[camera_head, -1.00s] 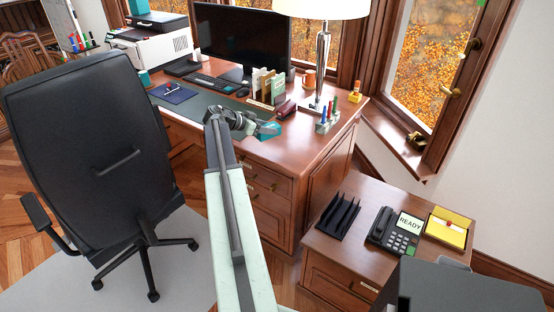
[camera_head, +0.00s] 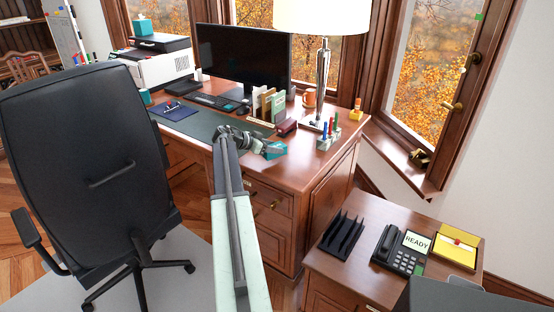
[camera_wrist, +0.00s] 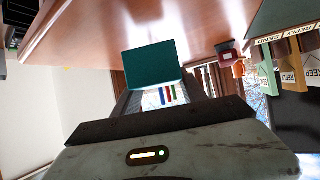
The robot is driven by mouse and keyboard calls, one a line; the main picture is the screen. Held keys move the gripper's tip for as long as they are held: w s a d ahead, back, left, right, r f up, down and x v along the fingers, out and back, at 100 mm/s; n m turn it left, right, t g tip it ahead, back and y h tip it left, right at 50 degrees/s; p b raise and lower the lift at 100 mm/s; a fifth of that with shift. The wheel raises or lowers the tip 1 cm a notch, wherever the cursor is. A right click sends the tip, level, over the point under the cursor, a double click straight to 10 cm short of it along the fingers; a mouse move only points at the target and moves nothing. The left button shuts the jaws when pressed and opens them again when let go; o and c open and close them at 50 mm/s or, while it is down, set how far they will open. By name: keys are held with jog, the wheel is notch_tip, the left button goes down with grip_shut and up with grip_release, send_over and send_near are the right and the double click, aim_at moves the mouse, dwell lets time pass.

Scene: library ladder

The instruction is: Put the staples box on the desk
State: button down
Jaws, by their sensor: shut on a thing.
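The staples box is a small teal box (camera_head: 275,150) at the tip of my arm, over the front right part of the desk (camera_head: 312,165) in the head view. My gripper (camera_head: 262,146) is shut on it. In the wrist view the teal box (camera_wrist: 153,64) sits between the fingers of my gripper (camera_wrist: 160,88), with the red-brown desk top (camera_wrist: 130,25) beyond it. I cannot tell whether the box touches the desk or hangs just above it.
Near the box stand a dark red stapler (camera_head: 287,127), a pen holder (camera_head: 327,140), a letter sorter (camera_head: 266,106) and a lamp (camera_head: 323,80). A black office chair (camera_head: 85,150) is at left. A side cabinet holds a phone (camera_head: 400,250). Bare desk lies around the box.

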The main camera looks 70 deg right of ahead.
jog(key=shift+s+d+f, duration=0.1)
jog(key=shift+s+d, duration=0.45)
jog(key=shift+s, duration=0.35)
notch_tip(320, 180, down, 4)
jog(key=b, duration=0.4)
jog(key=shift+r, duration=0.25)
jog(key=shift+f, duration=0.25)
jog(key=c, duration=0.6)
grip_release()
jog(key=shift+r, duration=0.1)
